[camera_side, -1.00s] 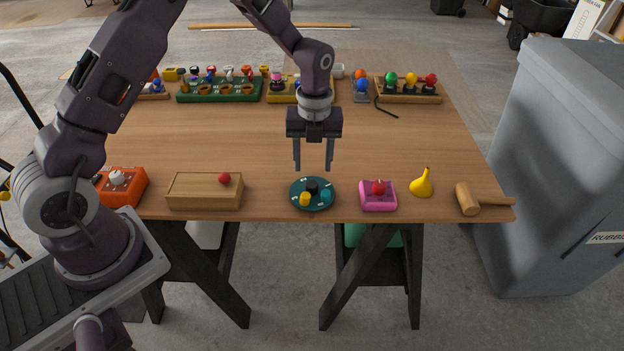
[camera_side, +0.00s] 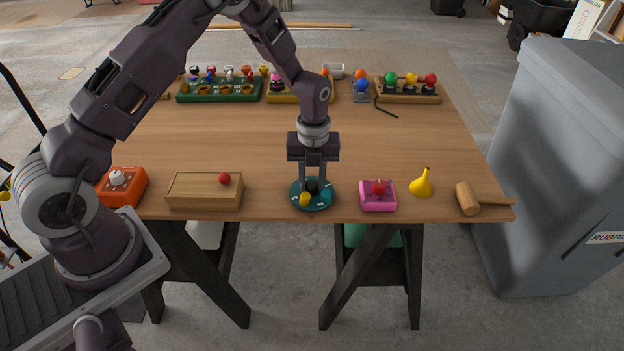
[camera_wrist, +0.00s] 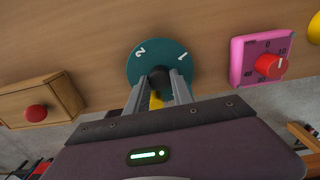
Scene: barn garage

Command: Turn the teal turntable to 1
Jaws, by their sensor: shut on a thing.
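The teal turntable (camera_side: 325,203) lies flat near the table's front edge. It is a round disc with white marks, a black knob (camera_side: 311,186) at its middle and a yellow piece (camera_side: 305,199) on the near side. In the wrist view the turntable (camera_wrist: 147,55) shows a "2" at upper left and a "1" at upper right. My gripper (camera_side: 312,183) points straight down over its middle. The fingers are shut on the black knob, which also shows between them in the wrist view (camera_wrist: 160,77). The yellow piece is partly hidden there by my gripper.
A wooden box with a red knob (camera_side: 205,191) stands left of the turntable. A pink dial box (camera_side: 378,203) stands close on its right. A yellow funnel (camera_side: 421,184) and a mallet (camera_side: 468,199) lie farther right. The table's middle (camera_side: 220,135) is clear.

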